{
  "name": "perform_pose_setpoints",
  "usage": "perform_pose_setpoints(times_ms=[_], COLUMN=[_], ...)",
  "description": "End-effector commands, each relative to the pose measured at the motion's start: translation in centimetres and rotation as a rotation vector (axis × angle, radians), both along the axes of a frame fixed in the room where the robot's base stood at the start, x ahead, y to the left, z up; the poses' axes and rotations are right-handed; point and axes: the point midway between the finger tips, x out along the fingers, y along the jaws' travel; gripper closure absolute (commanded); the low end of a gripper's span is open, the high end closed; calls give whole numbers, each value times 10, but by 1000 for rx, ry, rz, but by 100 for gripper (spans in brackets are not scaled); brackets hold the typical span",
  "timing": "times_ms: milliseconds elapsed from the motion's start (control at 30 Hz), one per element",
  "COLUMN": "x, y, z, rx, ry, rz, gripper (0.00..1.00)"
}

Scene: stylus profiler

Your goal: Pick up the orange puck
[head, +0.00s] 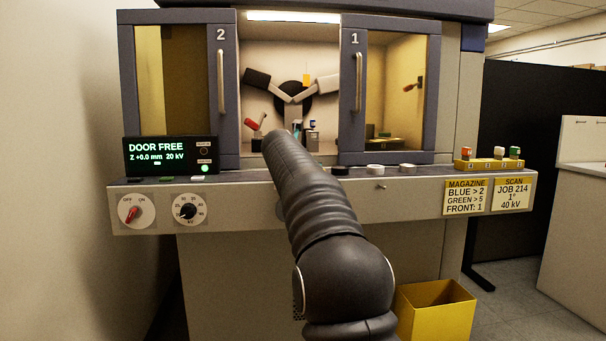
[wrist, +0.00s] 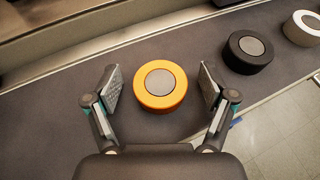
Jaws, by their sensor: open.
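The orange puck (wrist: 160,88) lies flat on a dark ledge in the wrist view, with a grey disc in its top centre. My gripper (wrist: 160,80) is open, with one finger pad left of the puck and the other right of it. A gap shows on each side, so neither pad seems to touch it. I cannot tell how far the fingertips are above the ledge. In the head view my arm hides the orange puck and most of the gripper.
A black puck (wrist: 248,52) sits right of the orange one, with a white puck (wrist: 303,28) beyond it. The ledge (head: 240,187) runs along the machine's front. Door 2 (head: 180,90) and door 1 (head: 389,90) flank an open bay. A yellow bin (head: 435,315) stands below.

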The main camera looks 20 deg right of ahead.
Motion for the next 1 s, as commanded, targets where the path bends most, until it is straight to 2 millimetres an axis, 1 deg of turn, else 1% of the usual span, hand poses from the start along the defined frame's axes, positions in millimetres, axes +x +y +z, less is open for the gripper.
perform_pose_setpoints(times_ms=[200,233,267,300,367,400,467,500,767,867,1000], x=[1,1,1,1,1,1,1,1,1,1,1], y=[0,0,0,-1,-1,-1,-1,-1,-1,-1,-1], z=[0,0,0,0,0,0,0,0,1,10,34], rx=[0,0,0,1,1,1,1,1,1,1,-1], ry=[0,0,0,-1,-1,-1,-1,-1,-1,-2,-2], rz=[0,0,0,0,0,0,0,0,0,0,0], gripper=[17,20,27,37,52,62,77,80,80,80,80])
